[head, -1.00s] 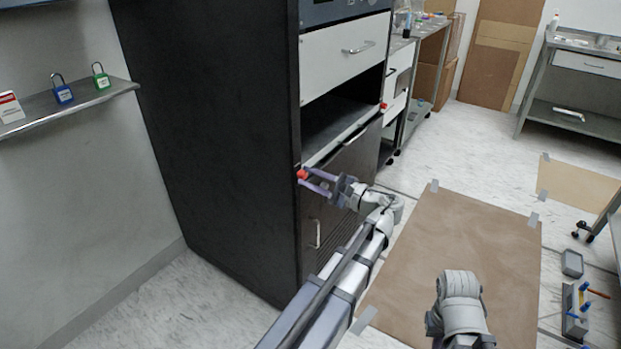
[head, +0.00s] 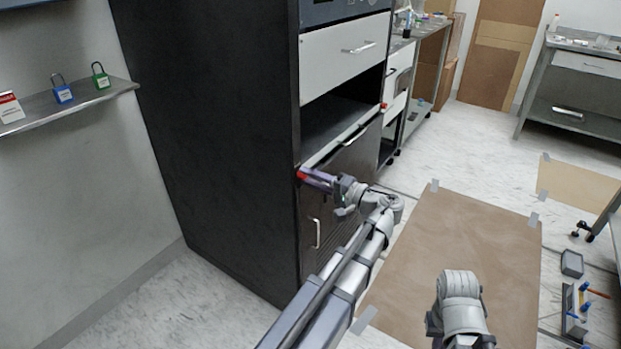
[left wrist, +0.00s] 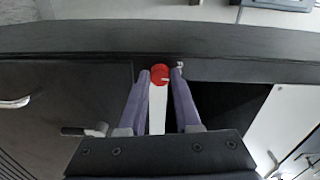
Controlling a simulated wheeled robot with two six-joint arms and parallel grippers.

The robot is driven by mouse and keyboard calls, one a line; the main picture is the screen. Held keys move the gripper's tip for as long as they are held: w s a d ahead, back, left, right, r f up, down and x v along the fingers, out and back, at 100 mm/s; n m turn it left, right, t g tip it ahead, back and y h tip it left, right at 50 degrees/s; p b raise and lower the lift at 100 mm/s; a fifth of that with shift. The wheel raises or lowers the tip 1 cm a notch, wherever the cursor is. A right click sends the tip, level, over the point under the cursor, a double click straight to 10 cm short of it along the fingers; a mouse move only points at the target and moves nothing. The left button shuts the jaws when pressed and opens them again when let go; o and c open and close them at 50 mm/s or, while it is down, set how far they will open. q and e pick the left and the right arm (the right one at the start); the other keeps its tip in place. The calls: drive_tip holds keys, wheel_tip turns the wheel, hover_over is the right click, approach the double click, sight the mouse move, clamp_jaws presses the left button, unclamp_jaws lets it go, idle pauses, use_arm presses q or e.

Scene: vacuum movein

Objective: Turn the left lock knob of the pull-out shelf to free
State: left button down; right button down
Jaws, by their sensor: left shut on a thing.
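The left lock knob (head: 301,175) is small and red, on the front of the black cabinet at the left end of the pull-out shelf (head: 330,148). In the left wrist view the red knob (left wrist: 160,74) sits between the fingertips of my left gripper (left wrist: 161,76). My left gripper (head: 304,177) is shut on the knob, and its fingers partly hide it in the head view. A second red knob (head: 383,105) is at the shelf's right end. The arm at the bottom right of the head view shows no gripper fingers.
A white drawer (head: 345,60) is above the shelf opening, and a dark door (head: 340,190) with a handle is below. A wall shelf (head: 75,108) with two padlocks is at the left. Brown floor covering (head: 450,240) lies to the right.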

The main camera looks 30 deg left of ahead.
use_arm(q)
drive_tip(key=shift+s+n, duration=0.1)
drive_tip(key=shift+n, duration=0.5)
drive_tip(key=c, duration=0.6)
unclamp_jaws()
drive_tip(key=d, duration=0.7)
drive_tip(key=shift+s+d, duration=0.3)
drive_tip(key=shift+d, duration=0.1)
drive_tip(key=s+d+f+m+h, duration=0.2)
drive_tip(key=s+d+f+h, duration=0.25)
drive_tip(key=f, duration=0.35)
drive_tip(key=s+d+f+m+h, duration=0.1)
drive_tip(key=s+d+f+h, duration=0.3)
drive_tip(key=f, duration=0.4)
drive_tip(key=s+d+f+m+g+h, duration=0.1)
drive_tip(key=s+d+f+h, duration=0.25)
drive_tip(key=d, duration=0.25)
drive_tip(key=s+d+f+m+h, duration=0.1)
drive_tip(key=s+d+f+h, duration=0.1)
drive_tip(key=s+d+h, duration=0.3)
wheel_tip(320, 180, up, 30)
drive_tip(key=w+d+p, duration=0.1)
drive_tip(key=d+p, duration=0.1)
drive_tip(key=p, duration=2.8)
drive_tip(key=shift+d+r+p, duration=0.15)
drive_tip(key=shift+d+p, duration=0.2)
